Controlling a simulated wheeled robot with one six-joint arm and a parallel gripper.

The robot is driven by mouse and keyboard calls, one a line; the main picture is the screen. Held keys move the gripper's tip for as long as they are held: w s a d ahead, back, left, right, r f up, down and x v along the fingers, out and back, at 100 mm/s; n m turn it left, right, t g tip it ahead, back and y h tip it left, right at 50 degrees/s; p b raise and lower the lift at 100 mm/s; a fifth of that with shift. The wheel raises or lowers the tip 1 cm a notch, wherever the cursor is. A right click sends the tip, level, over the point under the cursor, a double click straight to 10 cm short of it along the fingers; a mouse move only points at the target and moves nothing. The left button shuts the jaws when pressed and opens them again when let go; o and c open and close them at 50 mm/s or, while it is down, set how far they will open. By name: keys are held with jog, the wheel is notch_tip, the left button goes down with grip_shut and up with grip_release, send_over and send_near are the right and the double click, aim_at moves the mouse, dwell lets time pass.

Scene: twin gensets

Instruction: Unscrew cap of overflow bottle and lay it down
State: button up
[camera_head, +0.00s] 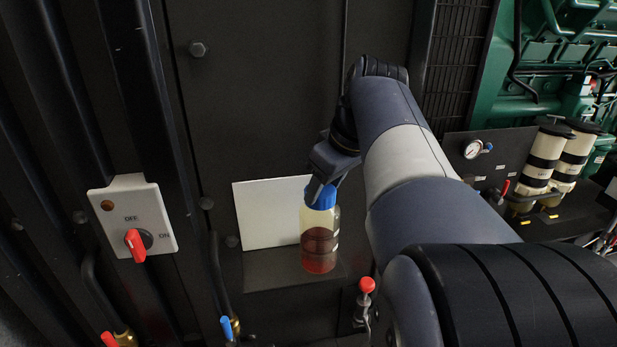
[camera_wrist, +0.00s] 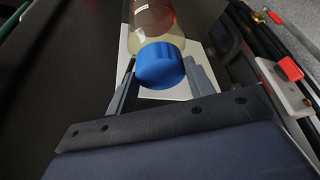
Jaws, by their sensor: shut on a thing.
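The overflow bottle (camera_head: 319,238) stands upright on a small dark shelf, clear with dark red liquid in its lower part. Its blue cap (camera_head: 321,196) is on the bottle's top. My gripper (camera_head: 322,190) comes down from above and is shut on the cap. In the wrist view, the cap (camera_wrist: 160,65) sits between the two grey fingers (camera_wrist: 160,84), and the bottle body (camera_wrist: 153,20) extends beyond it. Whether the cap's thread is loose cannot be told.
A white panel (camera_head: 266,214) is behind the bottle on the dark shelf (camera_head: 280,271). A red-knobbed lever (camera_head: 366,286) stands right of the shelf. An OFF/ON switch box (camera_head: 134,218) is at left. A gauge (camera_head: 473,149) and two filters (camera_head: 545,152) are at right.

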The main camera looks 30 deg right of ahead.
jog(key=n, duration=0.1)
jog(key=n+y+p, duration=0.1)
jog(key=shift+w+d+r+n, duration=0.2)
jog(key=shift+r+n, duration=0.1)
jog(key=shift+n, duration=0.1)
jog(key=shift+f+n+g+y+p, duration=0.15)
jog(key=shift+n+g+y+p, duration=0.2)
jog(key=shift+n, duration=0.55)
jog(key=o, duration=1)
jog(key=shift+f, duration=0.1)
jog(key=shift+o, duration=0.2)
jog(key=shift+s, duration=0.1)
jog(key=shift+c, duration=0.5)
